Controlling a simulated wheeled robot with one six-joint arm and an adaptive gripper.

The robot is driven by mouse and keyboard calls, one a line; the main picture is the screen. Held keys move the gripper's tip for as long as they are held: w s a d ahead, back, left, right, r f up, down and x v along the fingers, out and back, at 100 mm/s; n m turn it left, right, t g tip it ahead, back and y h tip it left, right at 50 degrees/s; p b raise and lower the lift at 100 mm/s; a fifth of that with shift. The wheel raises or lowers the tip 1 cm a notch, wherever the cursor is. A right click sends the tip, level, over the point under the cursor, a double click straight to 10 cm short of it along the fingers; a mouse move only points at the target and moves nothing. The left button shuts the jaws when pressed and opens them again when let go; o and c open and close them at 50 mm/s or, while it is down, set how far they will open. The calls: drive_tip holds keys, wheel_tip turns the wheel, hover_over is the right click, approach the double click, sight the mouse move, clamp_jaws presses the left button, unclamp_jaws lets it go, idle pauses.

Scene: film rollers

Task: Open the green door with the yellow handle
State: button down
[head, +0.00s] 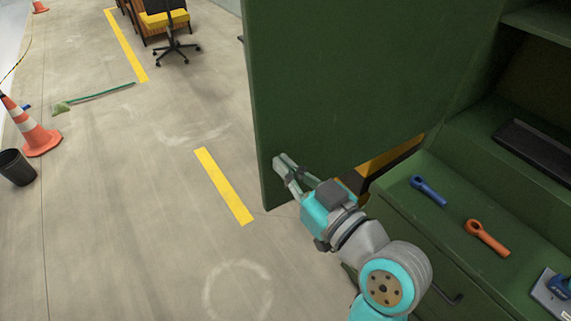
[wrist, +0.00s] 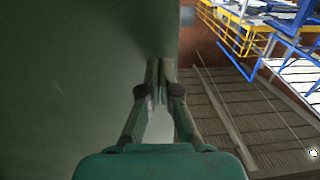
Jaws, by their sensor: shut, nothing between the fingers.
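The green door (head: 350,75) stands swung out from the green cabinet, with its shelves exposed on the right. In the wrist view the door (wrist: 70,80) fills the left half, and its free edge runs just behind my fingertips. My gripper (head: 282,163) is at the lower part of the door's inner face, close to the free edge. In the wrist view my gripper (wrist: 160,68) has its fingertips together with nothing between them. It is very near the door; I cannot tell whether it touches. The yellow handle is not visible in either view.
The cabinet counter (head: 425,220) holds a blue tool (head: 428,191) and an orange tool (head: 487,238). A yellow object (head: 391,156) shows below the door. An office chair (head: 168,30), a traffic cone (head: 34,133) and a dark bin (head: 17,168) stand away left.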

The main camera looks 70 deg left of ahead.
drive_tip(key=v, duration=1.1)
drive_tip(key=shift+d, duration=0.2)
drive_tip(key=shift+w, duration=0.15)
drive_tip(key=w+d+f+m+t+h, duration=0.2)
drive_tip(key=w+d+f+m+t, duration=0.2)
drive_tip(key=d+f+m+t, duration=0.4)
drive_tip(key=w+d+f+m+t+h, duration=0.1)
drive_tip(key=w+d+f+m+t, duration=0.45)
drive_tip(key=f, duration=0.45)
drive_tip(key=s+d+f+m+t+h, duration=0.2)
drive_tip(key=d+f+m+h, duration=0.15)
drive_tip(key=d, duration=0.35)
drive_tip(key=s+d+f+m+t+h, duration=0.25)
drive_tip(key=d+f+h, duration=0.2)
drive_tip(key=d, duration=0.25)
drive_tip(key=s+d+m+t+h, duration=0.1)
drive_tip(key=s+d+h, duration=0.2)
drive_tip(key=s+d, duration=0.3)
drive_tip(key=s+d+r+h, duration=0.1)
drive_tip(key=s+d+h, duration=0.2)
drive_tip(key=s+d, duration=0.4)
drive_tip(key=s, duration=0.5)
drive_tip(key=shift+d+r+m+t, duration=0.15)
drive_tip(key=shift+r+m+t, duration=0.15)
drive_tip(key=shift+m+t, duration=0.1)
